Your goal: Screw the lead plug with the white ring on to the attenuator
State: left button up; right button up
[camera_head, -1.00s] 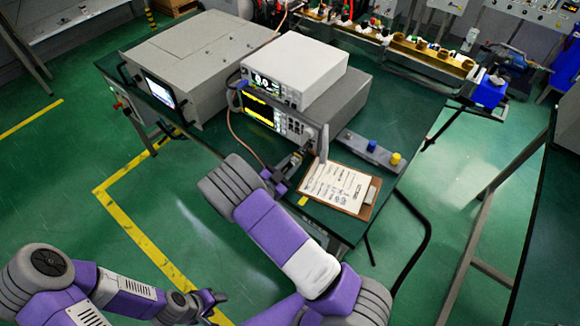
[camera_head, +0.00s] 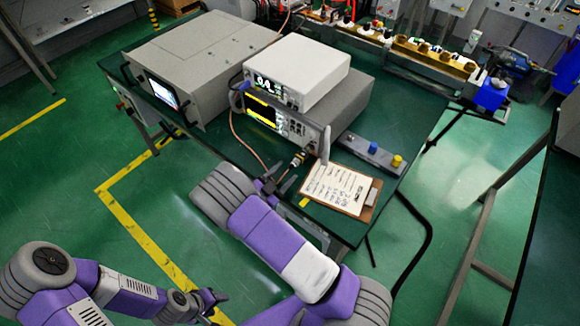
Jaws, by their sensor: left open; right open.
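A small dark and brass-coloured connector (camera_head: 298,159) sticks out from the front of the lower instrument (camera_head: 287,126). It is too small to tell plug from attenuator, and I cannot make out a white ring. A copper-coloured lead (camera_head: 238,138) runs down the instrument's left side towards my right gripper; its end is not clear. My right gripper (camera_head: 279,182) is open at the bench's front edge, just below and left of the connector, and appears apart from it. My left gripper (camera_head: 217,298) is open and empty, low over the floor, away from the bench.
A white instrument (camera_head: 296,72) sits on the lower one. A large grey cabinet (camera_head: 205,60) stands to the left. A clipboard (camera_head: 338,188) lies right of my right gripper.

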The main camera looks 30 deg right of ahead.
jog(key=shift+v, duration=1.7)
